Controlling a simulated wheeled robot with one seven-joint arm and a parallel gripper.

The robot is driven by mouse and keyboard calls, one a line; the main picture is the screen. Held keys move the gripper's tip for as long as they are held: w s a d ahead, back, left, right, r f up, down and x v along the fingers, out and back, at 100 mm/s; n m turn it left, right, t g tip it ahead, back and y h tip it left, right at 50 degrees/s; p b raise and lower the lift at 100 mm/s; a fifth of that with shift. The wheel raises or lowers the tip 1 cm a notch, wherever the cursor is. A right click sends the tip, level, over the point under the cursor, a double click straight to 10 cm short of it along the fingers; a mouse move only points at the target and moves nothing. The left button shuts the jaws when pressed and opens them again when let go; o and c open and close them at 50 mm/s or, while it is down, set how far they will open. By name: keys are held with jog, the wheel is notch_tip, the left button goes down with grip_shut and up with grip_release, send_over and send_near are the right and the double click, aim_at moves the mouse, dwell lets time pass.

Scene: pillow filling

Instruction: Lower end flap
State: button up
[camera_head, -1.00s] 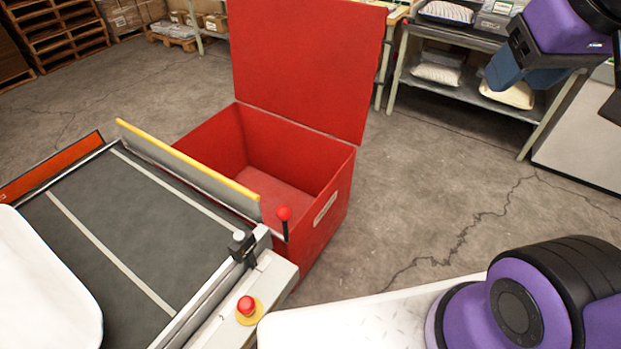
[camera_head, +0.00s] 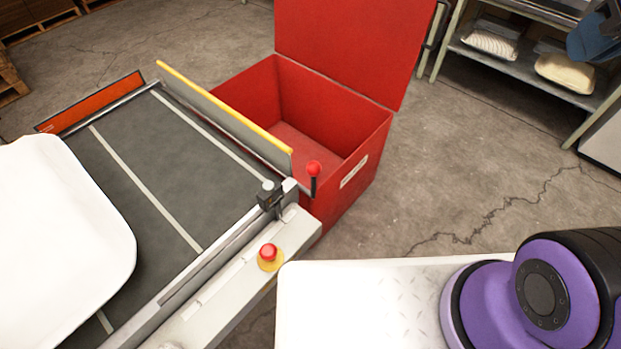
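The end flap (camera_head: 222,110) is a grey plate with a yellow top edge. It stands upright across the far end of the dark conveyor belt (camera_head: 165,170), beside the red bin. A lever with a red ball knob (camera_head: 313,170) stands at the flap's right end, near the bin's front corner. My gripper's fingertips are not in view.
The open red bin (camera_head: 345,195) stands beyond the flap, its lid raised. A white pillow (camera_head: 62,225) lies on the belt at left. A red stop button (camera_head: 268,252) sits on the side rail. Shelving (camera_head: 525,72) stands at upper right; the floor between is clear.

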jog(key=shift+w+a+n, duration=0.2)
jog(key=shift+w+n, duration=0.1)
jog(key=shift+w, duration=0.15)
grip_shut()
jog(key=n+g+h, duration=0.2)
jog(key=n+h, duration=0.5)
jog(key=n, duration=1.1)
send_over(308, 173)
jog(key=s+a, duration=0.2)
notch_tip(308, 173, down, 24)
jog(key=s+a+f+n+t, duration=0.1)
jog(key=s+a+f+n, duration=0.2)
jog(key=f, duration=0.3)
jog(key=s+a+f+n+t+h, duration=0.1)
jog(key=s+a+f+n+t, duration=0.1)
jog(key=a+f, duration=0.4)
jog(key=shift+s+a+f+n, duration=0.2)
jog(key=shift+s+f+n, duration=0.3)
jog(key=shift+s+n, duration=0.25)
jog(key=shift+w+d, duration=0.1)
jog(key=shift+w, duration=0.05)
jog(key=shift+w+d+r+x, duration=0.1)
jog(key=shift+d+r+x, duration=0.15)
jog(key=shift+x, duration=2)
jog(key=shift+w+d+r+x, duration=0.15)
jog(key=shift+r+x, duration=0.15)
jog(key=shift+x, duration=1.9)
jog(key=shift+w+d+r+x, duration=0.15)
jog(key=shift+r+x, duration=0.1)
jog(key=shift+x, duration=2)
